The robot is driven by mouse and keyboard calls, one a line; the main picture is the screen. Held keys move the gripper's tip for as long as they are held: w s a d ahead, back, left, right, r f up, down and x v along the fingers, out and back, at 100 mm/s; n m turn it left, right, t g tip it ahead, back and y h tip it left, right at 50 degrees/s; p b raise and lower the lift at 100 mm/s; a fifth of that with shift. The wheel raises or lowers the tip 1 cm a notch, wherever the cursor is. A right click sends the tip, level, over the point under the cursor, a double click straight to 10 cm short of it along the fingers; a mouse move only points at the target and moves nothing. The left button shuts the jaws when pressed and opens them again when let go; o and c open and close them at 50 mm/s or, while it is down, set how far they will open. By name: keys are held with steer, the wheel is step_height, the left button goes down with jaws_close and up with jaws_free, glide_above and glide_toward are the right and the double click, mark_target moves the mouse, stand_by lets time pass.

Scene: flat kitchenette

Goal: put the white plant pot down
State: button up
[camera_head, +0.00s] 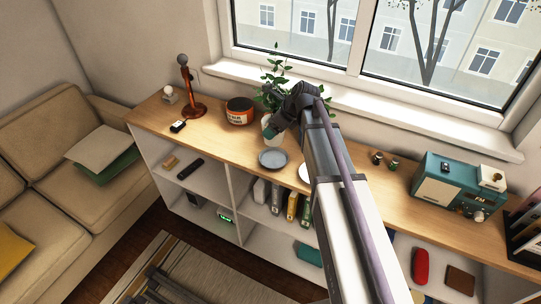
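The white plant pot (266,121) stands upright at or just above the wooden top of the low shelf unit, near the window. Its green leaves (273,68) rise above it and also show behind my arm. My gripper (272,130) is at the right side of the pot, and its dark wrist covers part of the pot. The fingers are small and mostly hidden, so I cannot tell if they are closed on the pot. I also cannot tell if the pot's base touches the wood.
A grey-blue dish (272,159) lies in front of the pot, and a white round item (305,173) is partly behind my arm. An orange-and-black tin (240,111) and an orange lamp (190,92) stand left. A teal radio (455,187) stands right. The window sill (225,70) runs behind.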

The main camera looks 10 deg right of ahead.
step_height(320, 180, down, 10)
steer(key=b, duration=0.8)
steer(key=shift+r, duration=0.4)
steer(key=shift+f, duration=0.2)
steer(key=o, duration=1)
